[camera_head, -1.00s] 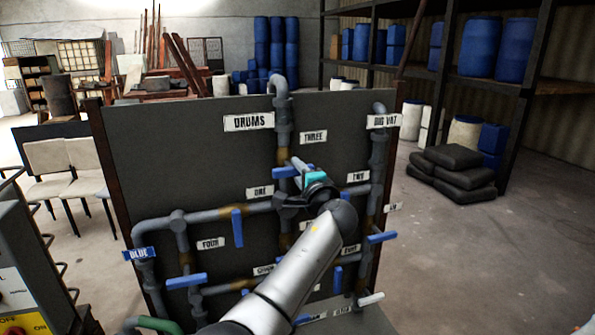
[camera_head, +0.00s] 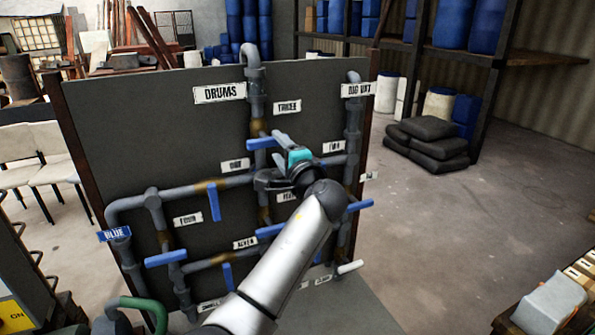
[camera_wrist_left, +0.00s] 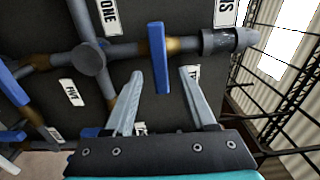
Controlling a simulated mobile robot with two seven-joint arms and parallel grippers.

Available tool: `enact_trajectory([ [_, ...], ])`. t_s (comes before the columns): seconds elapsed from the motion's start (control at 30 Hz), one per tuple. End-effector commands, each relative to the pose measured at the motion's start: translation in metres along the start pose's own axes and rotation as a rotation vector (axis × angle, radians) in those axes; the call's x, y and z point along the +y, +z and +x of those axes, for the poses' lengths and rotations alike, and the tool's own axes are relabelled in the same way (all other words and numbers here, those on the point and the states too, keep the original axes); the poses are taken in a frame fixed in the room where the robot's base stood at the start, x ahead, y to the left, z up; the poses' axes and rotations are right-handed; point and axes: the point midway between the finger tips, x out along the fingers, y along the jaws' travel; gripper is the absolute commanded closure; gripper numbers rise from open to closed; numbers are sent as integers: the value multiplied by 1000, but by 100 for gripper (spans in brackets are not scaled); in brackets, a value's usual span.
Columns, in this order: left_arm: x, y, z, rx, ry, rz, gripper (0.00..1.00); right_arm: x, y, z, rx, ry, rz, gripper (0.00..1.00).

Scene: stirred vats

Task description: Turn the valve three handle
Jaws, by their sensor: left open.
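The valve three handle (camera_head: 262,143) is a blue bar below the "THREE" label (camera_head: 287,107), lying across the vertical pipe under "DRUMS". In the left wrist view the same blue handle (camera_wrist_left: 158,58) stands crosswise on the grey pipe, with rusty brown valve parts beside it. Contact cannot be told. My right gripper is not in view.
The dark panel (camera_head: 140,130) carries several other blue handles, including one under "ONE" (camera_head: 214,202) and one near "FOUR" (camera_head: 166,258). Grey pipes run close around the gripper. Open floor (camera_head: 450,240) lies right of the panel.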

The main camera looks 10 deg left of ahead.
Motion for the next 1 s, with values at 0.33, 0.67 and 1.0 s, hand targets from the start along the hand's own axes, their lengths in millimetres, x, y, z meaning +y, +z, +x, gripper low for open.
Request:
enact_trajectory([
  [0.33, 2, 0, -59, 2, 1, -4, 44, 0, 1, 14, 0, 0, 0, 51],
  [0.67, 1, 0, -102, 0, 0, 1, 44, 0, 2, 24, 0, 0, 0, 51],
  [1.0, -1, 0, -107, -1, -1, 1, 44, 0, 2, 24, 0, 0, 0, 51],
])
